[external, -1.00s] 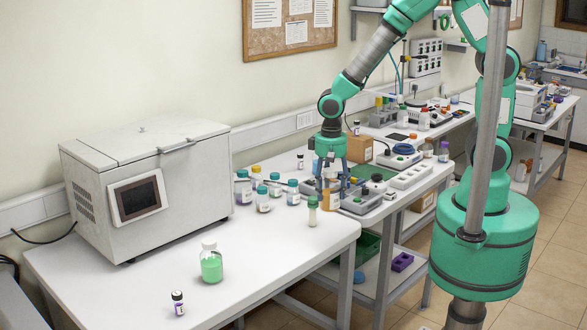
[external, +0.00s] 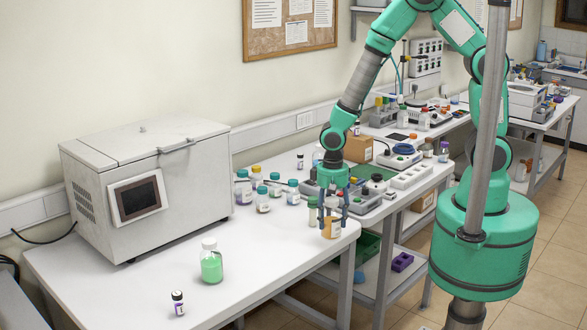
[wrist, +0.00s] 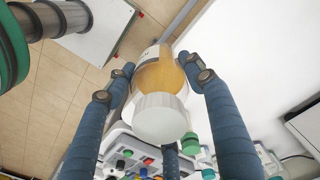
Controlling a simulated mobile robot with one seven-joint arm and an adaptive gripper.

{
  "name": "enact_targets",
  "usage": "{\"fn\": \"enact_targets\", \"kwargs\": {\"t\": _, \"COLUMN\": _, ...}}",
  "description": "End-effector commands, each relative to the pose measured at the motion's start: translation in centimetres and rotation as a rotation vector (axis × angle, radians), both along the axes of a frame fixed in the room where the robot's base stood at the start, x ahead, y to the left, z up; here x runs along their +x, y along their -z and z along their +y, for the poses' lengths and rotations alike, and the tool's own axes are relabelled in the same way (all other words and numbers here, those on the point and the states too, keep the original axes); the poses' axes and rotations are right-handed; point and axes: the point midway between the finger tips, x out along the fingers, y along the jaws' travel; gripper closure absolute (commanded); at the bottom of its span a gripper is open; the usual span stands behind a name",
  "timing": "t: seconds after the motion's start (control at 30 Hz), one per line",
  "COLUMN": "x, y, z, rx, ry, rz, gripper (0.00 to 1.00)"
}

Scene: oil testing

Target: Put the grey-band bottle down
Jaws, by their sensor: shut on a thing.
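The bottle of amber liquid (external: 331,228) is in my gripper (external: 335,208), upright, close to the right front edge of the white bench (external: 290,262). In the wrist view, the bottle (wrist: 160,75) with its white cap (wrist: 160,118) sits between the blue fingers of my gripper (wrist: 160,75). Part of a label shows on it; I cannot make out a grey band. The gripper is shut around it. I cannot tell whether its base touches the bench top.
A small green-capped bottle (external: 312,212) stands just left of my gripper. Several capped bottles stand behind it, near a grey-white box machine (external: 145,185). A green-liquid bottle (external: 211,262) and a small purple-label vial (external: 178,303) stand farther left. The bench's front middle is clear.

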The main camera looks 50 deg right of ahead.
Motion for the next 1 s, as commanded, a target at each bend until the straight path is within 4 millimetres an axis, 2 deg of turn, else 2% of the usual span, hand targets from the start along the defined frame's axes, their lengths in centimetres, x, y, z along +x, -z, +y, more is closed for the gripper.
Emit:
{"fn": "enact_targets", "kwargs": {"t": 0.57, "x": 0.2, "y": 0.0, "z": 0.2, "rx": 0.001, "ry": 0.0, "rz": -0.001, "gripper": 0.88}}
{"fn": "enact_targets", "kwargs": {"t": 0.77, "x": 1.6, "y": 0.2, "z": 1.0, "rx": 0.001, "ry": 0.0, "rz": -0.001, "gripper": 0.88}}
{"fn": "enact_targets", "kwargs": {"t": 1.0, "x": 4.6, "y": 0.5, "z": 2.8, "rx": 0.0, "ry": 0.0, "rz": 0.0, "gripper": 0.88}}
